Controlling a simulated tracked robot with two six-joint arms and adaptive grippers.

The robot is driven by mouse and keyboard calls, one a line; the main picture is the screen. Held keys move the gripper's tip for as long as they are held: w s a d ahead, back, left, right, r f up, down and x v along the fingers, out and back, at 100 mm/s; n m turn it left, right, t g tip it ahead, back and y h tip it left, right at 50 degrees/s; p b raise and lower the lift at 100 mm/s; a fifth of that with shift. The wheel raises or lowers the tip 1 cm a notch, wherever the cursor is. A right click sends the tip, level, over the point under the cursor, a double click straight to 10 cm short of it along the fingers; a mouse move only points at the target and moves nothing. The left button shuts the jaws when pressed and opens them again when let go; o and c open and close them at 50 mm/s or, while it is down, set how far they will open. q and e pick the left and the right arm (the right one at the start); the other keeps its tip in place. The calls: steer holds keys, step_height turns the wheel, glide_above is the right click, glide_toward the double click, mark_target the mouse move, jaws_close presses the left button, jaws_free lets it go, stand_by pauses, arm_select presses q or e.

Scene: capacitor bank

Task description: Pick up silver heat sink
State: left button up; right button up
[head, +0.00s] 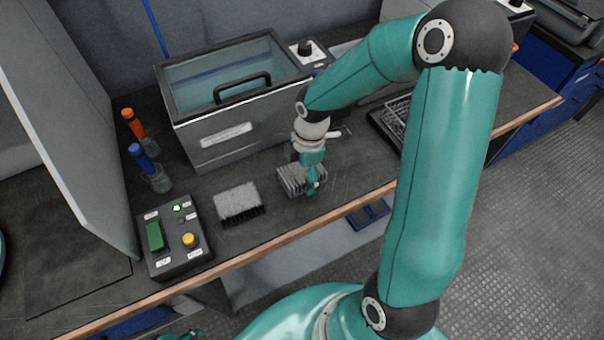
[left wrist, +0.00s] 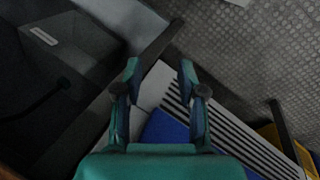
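The silver heat sink (head: 291,183), a grey finned block, sits on the dark bench in front of the lidded tank. My right gripper (head: 313,184) points down at its right end, with its fingers overlapping the fins in the head view. The fingers are too small and partly hidden, so I cannot tell whether they are closed on it. The heat sink appears to rest on the bench. My left gripper (left wrist: 160,76) is open and empty in the left wrist view, away from the heat sink, above the floor area.
A pale block with dark bristles (head: 238,203) lies left of the heat sink. The wooden bench edge (head: 235,256) is close in front.

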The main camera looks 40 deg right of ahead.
steer(key=c, duration=1.2)
